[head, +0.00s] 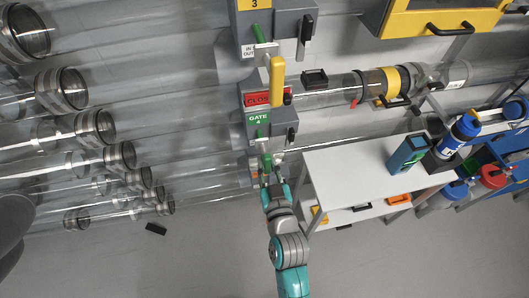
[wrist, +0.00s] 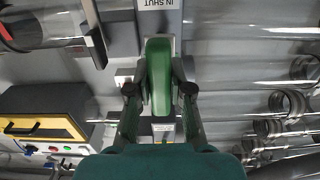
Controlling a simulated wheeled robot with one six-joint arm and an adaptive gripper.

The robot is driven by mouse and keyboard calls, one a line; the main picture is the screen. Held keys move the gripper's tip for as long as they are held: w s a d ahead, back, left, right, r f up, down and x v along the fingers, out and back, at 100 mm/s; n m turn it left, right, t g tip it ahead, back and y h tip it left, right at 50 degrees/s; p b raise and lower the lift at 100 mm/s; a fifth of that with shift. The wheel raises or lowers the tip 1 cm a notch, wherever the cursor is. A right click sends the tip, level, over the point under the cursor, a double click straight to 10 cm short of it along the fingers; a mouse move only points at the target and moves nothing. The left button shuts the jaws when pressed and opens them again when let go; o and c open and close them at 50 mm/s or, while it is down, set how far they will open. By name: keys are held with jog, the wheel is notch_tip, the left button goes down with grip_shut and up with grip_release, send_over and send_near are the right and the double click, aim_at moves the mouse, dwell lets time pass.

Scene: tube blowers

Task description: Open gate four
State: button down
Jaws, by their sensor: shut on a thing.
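The gate four unit is a grey box (head: 284,118) with a green label "GATE 4" (head: 257,119) in the head view. A green handle (head: 266,161) sticks out below it. My gripper (head: 268,180) is at the lower end of this handle. In the wrist view the green handle (wrist: 158,75) stands between the two fingers of my gripper (wrist: 159,90), which are shut on it. A label reading "IN SHUT" (wrist: 158,4) shows upside down beyond the handle. A red sign (head: 257,99), partly covered, reads "CLOS" above the gate label.
Clear tubes (head: 140,155) run to the left. A white table (head: 345,165) with a teal container (head: 408,153) stands close at right.

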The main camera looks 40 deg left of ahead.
jog(key=v, duration=0.5)
jog(key=c, duration=1)
grip_release()
jog(key=shift+c, duration=0.2)
jog(key=shift+d, duration=0.1)
jog(key=v, duration=1.1)
jog(key=shift+s+d, duration=0.25)
jog(key=shift+s, duration=0.1)
